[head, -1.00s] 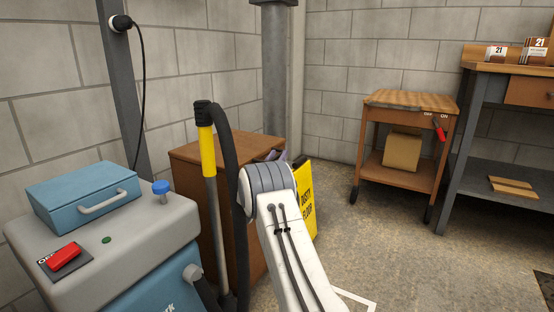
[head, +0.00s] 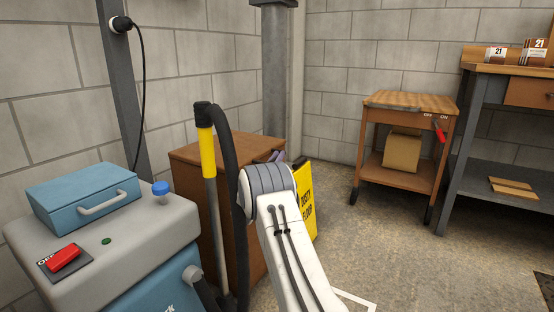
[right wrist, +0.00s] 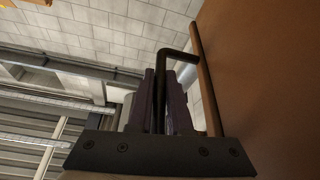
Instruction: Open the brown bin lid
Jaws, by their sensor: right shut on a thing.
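The brown bin (head: 205,180) stands against the wall behind the vacuum hose, with its flat brown lid (head: 190,153) lying level on top. My right gripper (head: 279,156) is at the bin's right side, partly hidden behind my own white arm. In the right wrist view, my gripper's dark fingers (right wrist: 164,100) are shut on a dark bent handle (right wrist: 178,54). The handle joins the edge of the lid (right wrist: 203,75), beside the bin's brown face (right wrist: 262,75). In the head view the handle is too small to make out. My left gripper is not in view.
A vacuum's yellow grip and black hose (head: 207,135) stand in front of the bin. A grey machine with a blue case (head: 85,192) is at the left. A yellow sign (head: 307,200) stands close to the right gripper. Open floor (head: 370,235) lies to the right.

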